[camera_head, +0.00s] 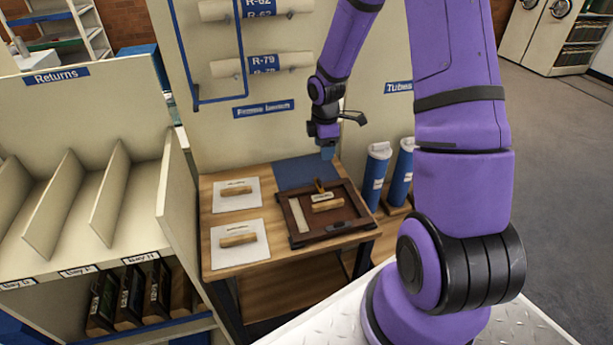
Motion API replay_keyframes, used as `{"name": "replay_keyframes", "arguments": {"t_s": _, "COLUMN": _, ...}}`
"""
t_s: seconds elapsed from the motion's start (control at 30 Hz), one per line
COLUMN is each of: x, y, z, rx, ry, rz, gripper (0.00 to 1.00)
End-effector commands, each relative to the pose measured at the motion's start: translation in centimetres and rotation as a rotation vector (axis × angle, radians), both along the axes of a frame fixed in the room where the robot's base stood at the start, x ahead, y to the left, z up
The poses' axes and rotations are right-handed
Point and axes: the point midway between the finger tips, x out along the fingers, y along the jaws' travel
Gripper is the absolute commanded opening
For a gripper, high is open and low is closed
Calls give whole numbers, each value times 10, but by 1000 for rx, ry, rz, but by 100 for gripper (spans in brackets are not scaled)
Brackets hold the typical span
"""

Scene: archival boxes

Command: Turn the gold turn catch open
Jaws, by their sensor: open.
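A dark brown wooden frame (288,219) lies flat at the right of the wooden bench. A small gold-orange piece (319,185), which looks like the gold turn catch, stands near the middle of the frame's far side. Its exact turn is too small to tell. A labelled wooden block (328,205) lies inside the frame just in front of it. My gripper (327,151) is open, points down and is above and behind the gold piece, apart from it. Its fingers are small and partly unclear in this view.
Two wooden blocks on white cards (222,204) lie at the bench's left. A blue mat (305,170) lies behind the frame. Blue tubes (375,178) stand at the right. The Returns shelf (58,120) stands left. A back panel with rolls rises close behind.

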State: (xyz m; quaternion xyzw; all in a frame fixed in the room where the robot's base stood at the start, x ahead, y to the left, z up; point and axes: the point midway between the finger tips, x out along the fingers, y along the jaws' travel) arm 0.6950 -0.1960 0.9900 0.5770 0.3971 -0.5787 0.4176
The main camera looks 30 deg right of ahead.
Motion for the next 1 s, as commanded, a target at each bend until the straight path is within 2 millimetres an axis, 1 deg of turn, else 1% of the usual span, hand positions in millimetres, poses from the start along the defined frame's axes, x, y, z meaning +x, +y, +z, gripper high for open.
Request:
{"name": "replay_keyframes", "arguments": {"t_s": 0.03, "x": 0, "y": -2, "z": -11, "rx": 9, "ry": 9, "rz": 18, "gripper": 61}}
{"name": "replay_keyframes", "arguments": {"t_s": 0.1, "x": 1, "y": -3, "z": -21, "rx": 18, "ry": 14, "rz": 42, "gripper": 61}}
{"name": "replay_keyframes", "arguments": {"t_s": 0.33, "x": 2, "y": -4, "z": -36, "rx": 27, "ry": 17, "rz": 66, "gripper": 61}}
{"name": "replay_keyframes", "arguments": {"t_s": 0.43, "x": 2, "y": -4, "z": -48, "rx": 26, "ry": 18, "rz": 65, "gripper": 61}}
{"name": "replay_keyframes", "arguments": {"t_s": 0.8, "x": 1, "y": -4, "z": -109, "rx": 26, "ry": 20, "rz": 65, "gripper": 61}}
{"name": "replay_keyframes", "arguments": {"t_s": 1.0, "x": 2, "y": -4, "z": -130, "rx": 25, "ry": 18, "rz": 63, "gripper": 61}}
